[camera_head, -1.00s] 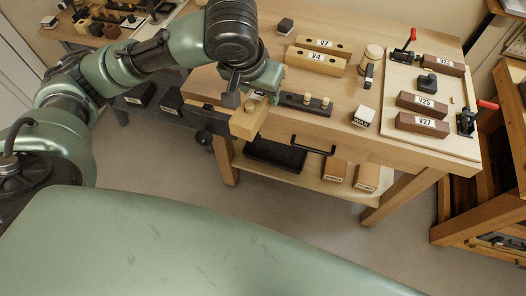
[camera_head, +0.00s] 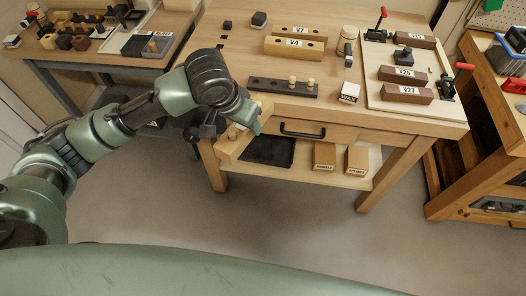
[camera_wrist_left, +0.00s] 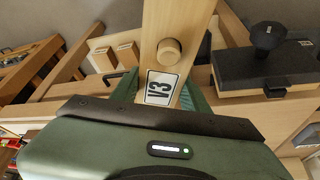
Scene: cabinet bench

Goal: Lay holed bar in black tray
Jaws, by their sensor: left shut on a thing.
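A light wooden bar (camera_head: 231,148) is held in my left gripper (camera_head: 245,122) in front of the bench's left front edge, tilted in the picture. My gripper's fingers are mostly hidden there. The black tray (camera_head: 268,159) lies on the bench's lower shelf, below the drawer, to the right of the bar and apart from it. It looks empty. My right gripper is not in view.
The bench top (camera_head: 215,42) and drawer handle (camera_head: 302,132) overhang the tray. Two labelled wooden blocks (camera_head: 324,156) (camera_head: 357,159) stand on the shelf right of the tray. A dark vise (camera_head: 205,128) is at the bench's left front. The floor in front is clear.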

